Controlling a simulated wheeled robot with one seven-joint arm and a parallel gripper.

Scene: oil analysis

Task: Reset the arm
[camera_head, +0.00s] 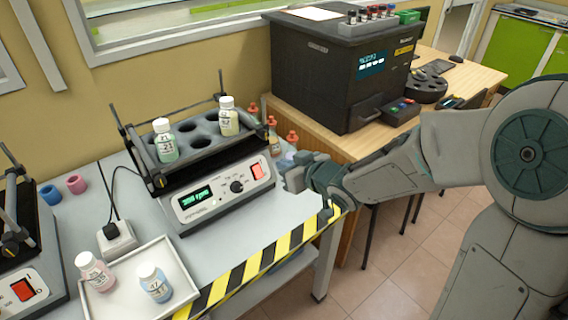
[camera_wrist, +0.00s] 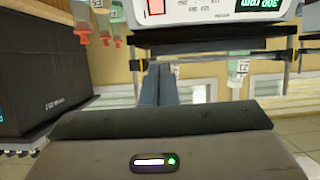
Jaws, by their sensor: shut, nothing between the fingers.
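My arm reaches in from the right in the head view, and my gripper (camera_head: 292,178) is just to the right of the shaker's front panel, above the table's right end. In the wrist view my gripper (camera_wrist: 158,72) shows its two fingers together, with nothing between them. The shaker (camera_head: 218,196) has a lit green display and a red switch. Its dark rack holds a bottle with green liquid (camera_head: 165,142) and a bottle with pale yellow liquid (camera_head: 229,117). Whether my gripper touches the shaker cannot be told.
A white tray (camera_head: 189,277) at the front left holds a pink bottle (camera_head: 95,271) and a blue bottle (camera_head: 155,283). Several red-capped bottles (camera_head: 292,139) stand behind my gripper. A large black machine (camera_head: 335,75) stands on the wooden desk. A second shaker (camera_head: 30,285) is at the left edge.

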